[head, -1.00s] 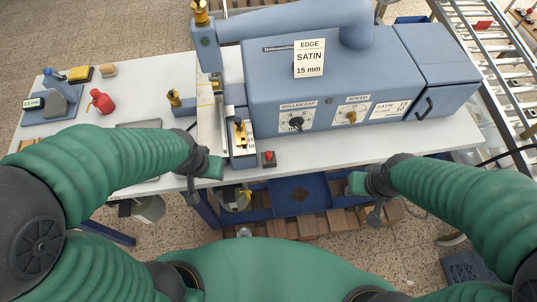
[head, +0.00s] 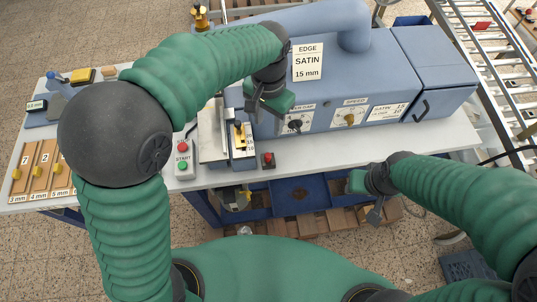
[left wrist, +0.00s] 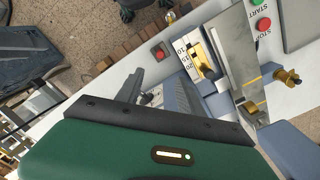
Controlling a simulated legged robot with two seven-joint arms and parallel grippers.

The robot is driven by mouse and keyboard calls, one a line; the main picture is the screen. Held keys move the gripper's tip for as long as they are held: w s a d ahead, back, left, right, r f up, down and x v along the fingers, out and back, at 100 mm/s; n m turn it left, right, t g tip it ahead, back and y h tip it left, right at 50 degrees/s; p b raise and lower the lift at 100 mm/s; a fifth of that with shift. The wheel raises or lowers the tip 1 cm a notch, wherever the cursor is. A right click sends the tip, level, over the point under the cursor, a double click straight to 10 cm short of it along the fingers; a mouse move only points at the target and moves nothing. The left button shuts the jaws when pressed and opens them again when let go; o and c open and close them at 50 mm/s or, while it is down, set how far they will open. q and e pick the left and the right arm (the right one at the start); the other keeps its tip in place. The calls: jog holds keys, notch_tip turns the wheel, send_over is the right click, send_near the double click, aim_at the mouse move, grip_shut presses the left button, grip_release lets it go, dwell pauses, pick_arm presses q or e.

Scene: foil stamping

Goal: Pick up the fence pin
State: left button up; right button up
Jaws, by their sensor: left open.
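A brass pin with a dark knob (head: 239,131) stands in the slotted scale block at the machine's front left; I take it for the fence pin, but cannot be sure. The block with its brass plate also shows in the left wrist view (left wrist: 198,55). Another brass knob (left wrist: 287,77) sticks out beside the metal strip there. My left gripper (head: 254,108) is open and empty, raised in front of the machine, up and right of the scale block in the head view. My right gripper (head: 372,207) hangs past the table's front edge; its jaws are unclear.
The blue machine (head: 370,75) with dials fills the table's back right. A red button box (head: 268,160) sits by the front edge. A START/STOP box (head: 183,160) and labelled wooden boards (head: 38,172) lie left. The white table (head: 350,150) is clear at front right.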

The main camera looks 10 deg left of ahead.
pick_arm(q)
jog(key=p, duration=0.1)
send_over(268, 155)
notch_tip(268, 155, down, 11)
jog(key=shift+w+f, duration=0.1)
jog(key=f, duration=0.1)
jog(key=f+p, duration=0.1)
jog(key=f, duration=0.2)
jog(key=shift+s+f+p, duration=0.25)
jog(key=shift+f+p, duration=0.05)
jog(key=shift+p, duration=0.05)
jog(key=shift+f, duration=0.35)
jog(key=shift+w+f, duration=0.1)
jog(key=shift+w, duration=0.05)
jog(key=c, duration=0.7)
grip_shut()
